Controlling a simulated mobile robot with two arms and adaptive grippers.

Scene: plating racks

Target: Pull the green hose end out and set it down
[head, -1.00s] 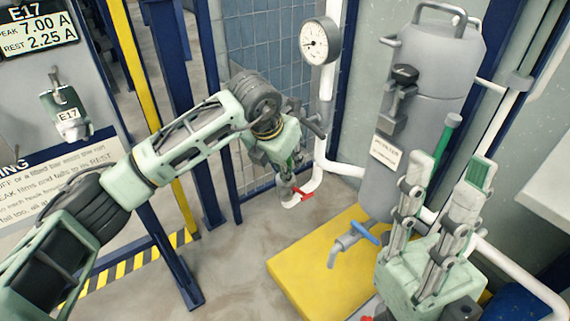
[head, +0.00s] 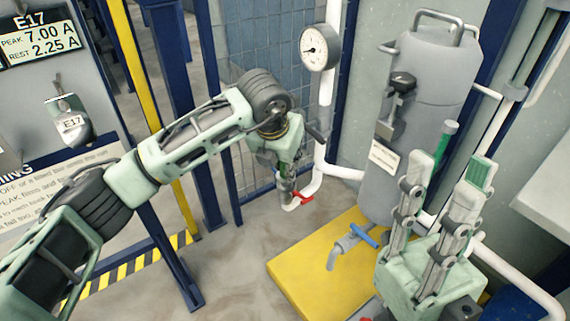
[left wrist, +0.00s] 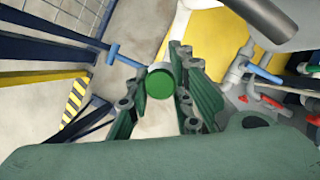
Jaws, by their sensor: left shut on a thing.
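My left gripper (head: 285,188) is low in front of the mesh panel, beside the red-handled valve (head: 302,198). In the left wrist view its fingers (left wrist: 162,88) are closed around a round green end (left wrist: 160,83), which I take for the green hose end. In the head view most of it is hidden by the fingers, and I cannot tell whether it is clear of the pipe. My right gripper (head: 450,168) is open and empty at the right, its fingers pointing up, in front of the grey tank (head: 425,95).
A yellow platform (head: 300,270) carries the tank and a blue-handled tap (head: 350,243). White pipes and a gauge (head: 319,47) are near the wall. Bare floor (head: 240,265) lies left of the platform.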

